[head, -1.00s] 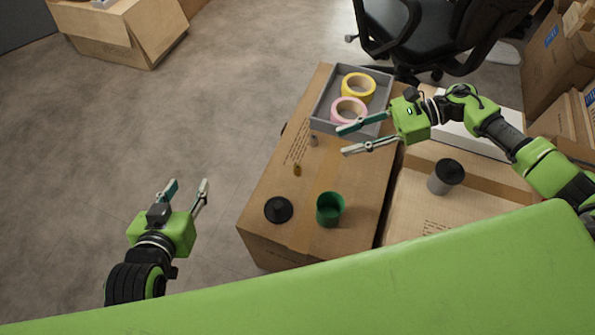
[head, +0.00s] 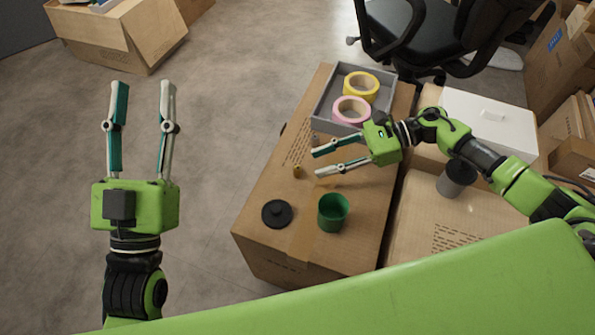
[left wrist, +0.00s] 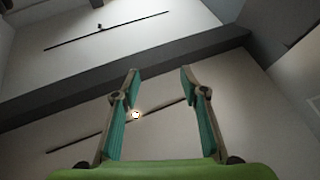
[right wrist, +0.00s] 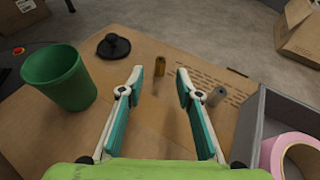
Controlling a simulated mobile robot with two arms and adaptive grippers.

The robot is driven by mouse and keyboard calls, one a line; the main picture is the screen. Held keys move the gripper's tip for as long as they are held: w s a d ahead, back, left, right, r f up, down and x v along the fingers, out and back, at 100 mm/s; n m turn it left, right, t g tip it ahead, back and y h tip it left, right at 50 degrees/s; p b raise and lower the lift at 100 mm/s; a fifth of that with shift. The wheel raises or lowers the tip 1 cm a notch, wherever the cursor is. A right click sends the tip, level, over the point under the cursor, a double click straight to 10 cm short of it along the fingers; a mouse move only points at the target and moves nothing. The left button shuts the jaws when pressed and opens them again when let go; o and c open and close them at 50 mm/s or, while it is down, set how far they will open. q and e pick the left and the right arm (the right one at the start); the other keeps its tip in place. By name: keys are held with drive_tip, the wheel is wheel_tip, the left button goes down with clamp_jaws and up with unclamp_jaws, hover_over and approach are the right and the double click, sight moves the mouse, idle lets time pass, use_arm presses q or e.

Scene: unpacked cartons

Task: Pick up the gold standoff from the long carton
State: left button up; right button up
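The gold standoff (head: 297,171) stands upright on top of the long carton (head: 270,190). My right gripper (head: 315,163) is open and empty over the carton, just right of the gold standoff in the head view. My left gripper (head: 143,86) is open and empty over the floor, left of the carton; its wrist view shows only wall and ceiling.
A green cup (head: 333,212) and a black lidlike disc (head: 277,213) stand at the carton's near end. A grey tray (head: 325,95) holds yellow tape (head: 361,87) and pink tape (head: 351,110). A dark-lidded grey container (head: 455,180) is on the carton to the right.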

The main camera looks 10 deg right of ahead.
sight(297, 168)
drive_tip(key=x, duration=0.7)
drive_tip(key=shift+a+f+b, duration=0.1)
drive_tip(key=shift+a+b, duration=0.05)
drive_tip(key=shift+b, duration=0.2)
use_arm(q)
drive_tip(key=s+r+t, duration=0.2)
drive_tip(key=r, duration=0.1)
drive_tip(key=shift+s+a+r+h, duration=0.1)
drive_tip(key=shift+s+r+h, duration=0.05)
drive_tip(key=shift+s+h, duration=0.15)
use_arm(e)
clamp_jaws()
